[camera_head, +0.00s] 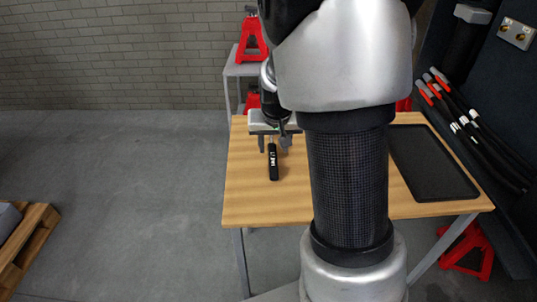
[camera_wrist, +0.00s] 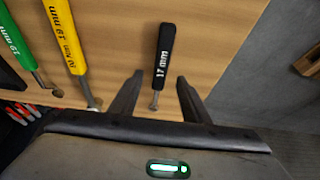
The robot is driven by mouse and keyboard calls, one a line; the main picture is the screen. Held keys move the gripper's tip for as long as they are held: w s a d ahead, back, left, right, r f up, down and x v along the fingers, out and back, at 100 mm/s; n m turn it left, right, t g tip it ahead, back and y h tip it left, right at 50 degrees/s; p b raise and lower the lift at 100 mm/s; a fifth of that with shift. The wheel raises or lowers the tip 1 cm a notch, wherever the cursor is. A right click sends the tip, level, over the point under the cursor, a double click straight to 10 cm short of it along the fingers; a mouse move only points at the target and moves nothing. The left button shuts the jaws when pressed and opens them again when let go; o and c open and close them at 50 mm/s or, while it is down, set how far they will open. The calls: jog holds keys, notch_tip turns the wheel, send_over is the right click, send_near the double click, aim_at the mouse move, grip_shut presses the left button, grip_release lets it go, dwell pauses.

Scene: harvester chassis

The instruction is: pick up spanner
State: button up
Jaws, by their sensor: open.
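A black-handled spanner marked "17 mm" (camera_wrist: 165,50) lies on the wooden table. Its thin metal end points towards my gripper (camera_wrist: 159,78). In the head view the black spanner (camera_head: 273,165) lies near the table's left side, and my gripper (camera_head: 274,146) is over its far end. My gripper is open, one finger on each side of the metal end; I cannot tell its height above the table. In the wrist view a yellow-handled spanner (camera_wrist: 65,35) and a green-handled spanner (camera_wrist: 17,45) lie to the left. My arm hides the middle of the table in the head view.
The wooden table (camera_head: 245,205) has bare wood left of and in front of the black spanner. A black tray (camera_head: 432,162) lies at its right side. Red jack stands (camera_head: 251,40) are behind on a grey shelf. A pallet (camera_head: 30,240) is on the floor at left.

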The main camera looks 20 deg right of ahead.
aim_at(273, 156)
jog(key=b+x, duration=0.2)
jog(key=x, duration=0.4)
jog(key=shift+r, duration=0.15)
grip_shut()
